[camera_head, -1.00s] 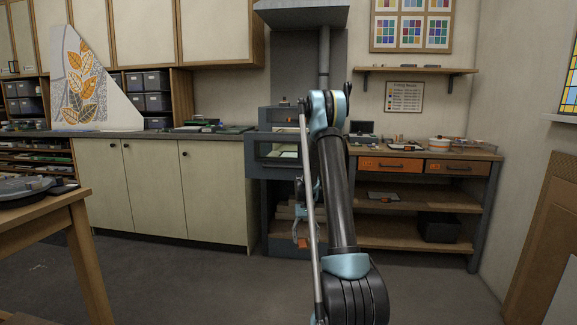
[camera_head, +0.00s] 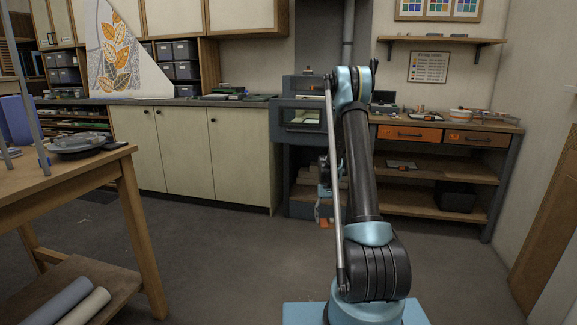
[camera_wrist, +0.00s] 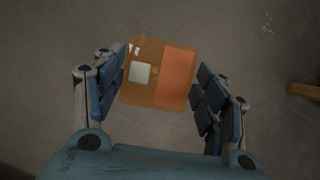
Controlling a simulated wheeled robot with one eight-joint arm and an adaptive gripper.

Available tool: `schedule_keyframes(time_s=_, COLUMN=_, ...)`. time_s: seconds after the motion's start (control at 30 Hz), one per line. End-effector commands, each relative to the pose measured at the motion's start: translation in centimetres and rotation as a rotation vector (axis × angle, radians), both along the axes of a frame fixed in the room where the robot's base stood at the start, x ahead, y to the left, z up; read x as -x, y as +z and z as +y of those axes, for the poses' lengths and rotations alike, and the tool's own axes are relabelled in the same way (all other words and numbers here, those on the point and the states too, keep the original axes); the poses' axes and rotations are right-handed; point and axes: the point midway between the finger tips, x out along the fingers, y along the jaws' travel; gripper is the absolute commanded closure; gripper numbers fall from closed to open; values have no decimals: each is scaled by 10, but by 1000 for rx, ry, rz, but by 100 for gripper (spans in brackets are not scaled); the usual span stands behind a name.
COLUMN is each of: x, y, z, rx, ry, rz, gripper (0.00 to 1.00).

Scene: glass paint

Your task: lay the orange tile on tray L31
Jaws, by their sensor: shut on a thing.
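The orange tile (camera_wrist: 158,72) is a flat square piece in the wrist view, with a brighter orange panel and a small pale square on it. My gripper (camera_wrist: 160,80) has its blue finger pads on the tile's left and right sides and holds it above the grey floor. In the head view my gripper (camera_head: 325,210) hangs low behind my arm, with a small orange patch at its lower end. My arm hides part of it. I cannot make out tray L31 or read its label in any view.
A wooden table (camera_head: 140,225) stands at the left, bearing a grey round device (camera_head: 85,142). A workbench with orange drawers (camera_head: 410,134) stands at the back right, next to a grey kiln-like unit (camera_head: 302,116). Pale cabinets (camera_head: 180,150) line the back wall. The middle floor is clear.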

Motion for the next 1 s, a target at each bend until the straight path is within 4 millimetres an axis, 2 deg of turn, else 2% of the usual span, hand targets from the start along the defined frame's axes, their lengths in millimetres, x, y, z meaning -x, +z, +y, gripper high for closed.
schedule_keyframes(time_s=0.17, x=3, y=-3, z=1, rx=0, ry=1, rz=0, gripper=58)
schedule_keyframes(time_s=0.8, x=3, y=38, z=1, rx=0, ry=1, rz=0, gripper=58)
schedule_keyframes(time_s=1.0, x=3, y=43, z=1, rx=0, ry=1, rz=0, gripper=58)
